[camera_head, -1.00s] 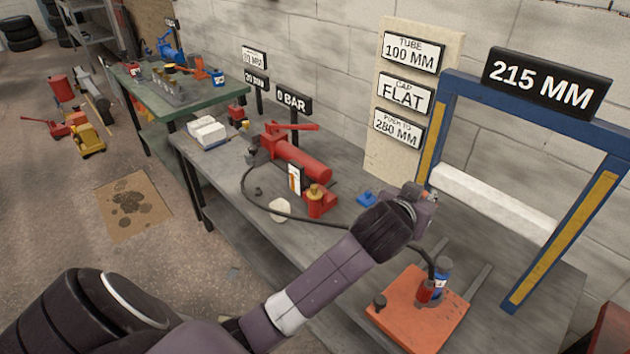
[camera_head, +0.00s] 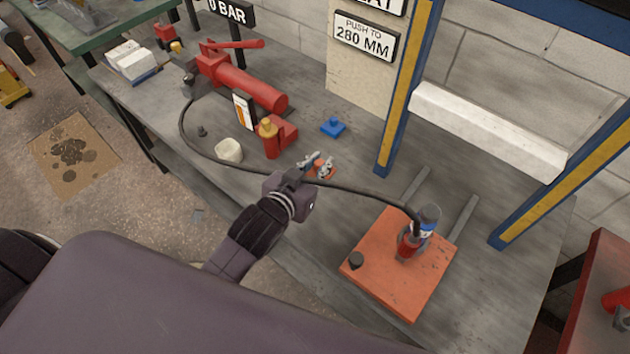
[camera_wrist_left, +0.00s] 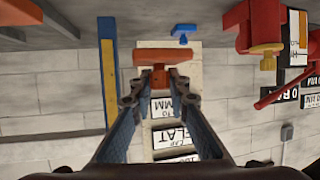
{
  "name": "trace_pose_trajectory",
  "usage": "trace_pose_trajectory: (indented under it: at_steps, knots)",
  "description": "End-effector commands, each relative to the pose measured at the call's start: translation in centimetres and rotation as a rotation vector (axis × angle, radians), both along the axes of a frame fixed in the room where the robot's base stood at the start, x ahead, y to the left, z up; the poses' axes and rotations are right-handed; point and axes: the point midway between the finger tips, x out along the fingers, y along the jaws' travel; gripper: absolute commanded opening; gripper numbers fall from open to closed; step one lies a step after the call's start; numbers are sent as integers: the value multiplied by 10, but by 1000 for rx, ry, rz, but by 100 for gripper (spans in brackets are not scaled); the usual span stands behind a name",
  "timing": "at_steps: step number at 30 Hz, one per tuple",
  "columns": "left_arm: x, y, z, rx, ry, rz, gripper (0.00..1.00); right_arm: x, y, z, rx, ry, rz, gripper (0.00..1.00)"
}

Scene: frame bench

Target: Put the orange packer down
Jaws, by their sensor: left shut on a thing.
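My left gripper (camera_head: 318,163) is shut on the orange packer (camera_head: 325,172), a small piece with a flat plate and a short post. The left wrist view, which is upside down, shows the packer (camera_wrist_left: 165,57) with its post between the fingertips (camera_wrist_left: 160,82). The packer is low over the grey bench (camera_head: 330,222), left of the blue press frame (camera_head: 405,90). I cannot tell whether it touches the bench top. A similar blue piece (camera_head: 333,128) lies on the bench just behind it, also in the wrist view (camera_wrist_left: 183,32). My right gripper is not in view.
A red pump (camera_head: 240,85), a red block with a yellow knob (camera_head: 278,138) and a cream lump (camera_head: 228,150) stand left. Bare bench lies in front.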

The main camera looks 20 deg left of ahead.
Motion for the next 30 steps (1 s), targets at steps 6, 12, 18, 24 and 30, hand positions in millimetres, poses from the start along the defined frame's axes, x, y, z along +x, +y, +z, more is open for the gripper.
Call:
trace_pose_trajectory:
  at_steps: [6,12,18,24,30]
  knots:
    - [0,0,-54,0,1,1,0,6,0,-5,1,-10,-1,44]
    - [1,0,-74,0,-1,1,0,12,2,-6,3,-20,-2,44]
    - [1,0,-101,-1,1,2,0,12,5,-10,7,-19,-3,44]
    - [1,0,-111,-1,-3,0,0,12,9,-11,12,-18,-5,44]
    - [1,0,-112,-1,-3,0,0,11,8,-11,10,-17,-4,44]
